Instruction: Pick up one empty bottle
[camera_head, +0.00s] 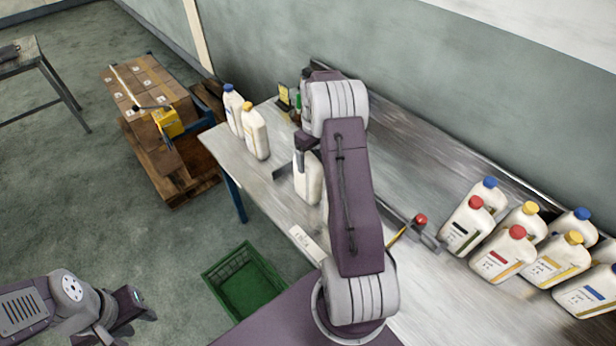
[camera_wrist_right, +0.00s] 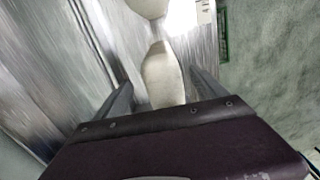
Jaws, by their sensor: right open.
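A white bottle (camera_head: 308,180) stands on the metal table, partly hidden behind my right arm; its top is hidden. My right gripper (camera_head: 303,142) is at its upper part. In the right wrist view, the white bottle (camera_wrist_right: 162,78) lies between the two fingers of my right gripper (camera_wrist_right: 165,95), which is open, with gaps on both sides. Another white rounded part (camera_wrist_right: 147,7) shows at the top edge; I cannot tell if it belongs to the same bottle. My left gripper (camera_head: 138,305) hangs at lower left, away from the table and empty; its opening is unclear.
Two white bottles with blue (camera_head: 232,108) and yellow caps (camera_head: 256,132) stand at the table's left end. Several capped bottles (camera_head: 503,254) crowd the right side. A red-topped item (camera_head: 421,220) is mid-table. A green crate (camera_head: 246,284) and a pallet with boxes (camera_head: 150,95) are on the floor.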

